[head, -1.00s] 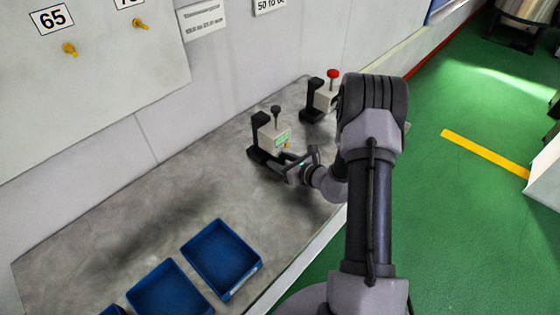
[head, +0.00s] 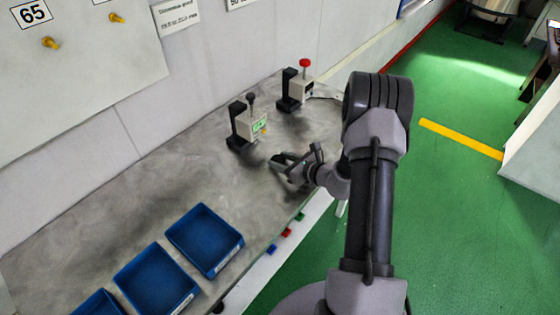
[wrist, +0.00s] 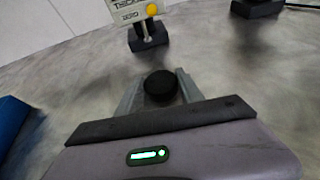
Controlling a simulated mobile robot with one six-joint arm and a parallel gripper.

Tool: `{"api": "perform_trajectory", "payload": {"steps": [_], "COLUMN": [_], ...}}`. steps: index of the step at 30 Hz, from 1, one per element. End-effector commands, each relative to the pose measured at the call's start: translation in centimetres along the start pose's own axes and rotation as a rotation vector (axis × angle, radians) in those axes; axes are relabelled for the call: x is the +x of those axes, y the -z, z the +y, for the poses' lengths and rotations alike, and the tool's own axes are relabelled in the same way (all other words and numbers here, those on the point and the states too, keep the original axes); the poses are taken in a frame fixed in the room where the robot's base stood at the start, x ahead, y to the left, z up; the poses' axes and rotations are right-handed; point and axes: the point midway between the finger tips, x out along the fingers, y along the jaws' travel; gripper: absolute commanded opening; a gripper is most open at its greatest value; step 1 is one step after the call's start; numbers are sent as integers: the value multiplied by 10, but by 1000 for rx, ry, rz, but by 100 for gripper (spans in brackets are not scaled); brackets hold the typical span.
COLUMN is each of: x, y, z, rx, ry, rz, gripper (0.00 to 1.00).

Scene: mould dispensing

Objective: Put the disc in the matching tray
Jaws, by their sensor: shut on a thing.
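My gripper (head: 282,163) is over the grey bench, in front of the nearer gauge. In the wrist view my gripper (wrist: 160,88) is shut on a black disc (wrist: 160,85), held between its two fingers. Three blue trays stand in a row at the lower left: the nearest to the gauges (head: 205,240), a middle one (head: 157,281), and one cut off by the frame's bottom edge (head: 98,304). White labels on their fronts are too small to read. A blue tray edge (wrist: 10,125) shows at the left of the wrist view.
The bench (head: 130,215) is clear between gauges and trays.

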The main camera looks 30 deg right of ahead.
Motion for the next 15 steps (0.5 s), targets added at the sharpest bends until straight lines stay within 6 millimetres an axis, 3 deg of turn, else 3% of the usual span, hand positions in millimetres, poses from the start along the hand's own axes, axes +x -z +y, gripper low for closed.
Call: {"api": "perform_trajectory", "payload": {"steps": [6,7,10,15], "x": [0,0,0,0], "y": [0,0,0,0], "z": [0,0,0,0], "rx": [0,0,0,0], "ry": [0,0,0,0], "rz": [0,0,0,0], "gripper": [5,50,70,70]}}
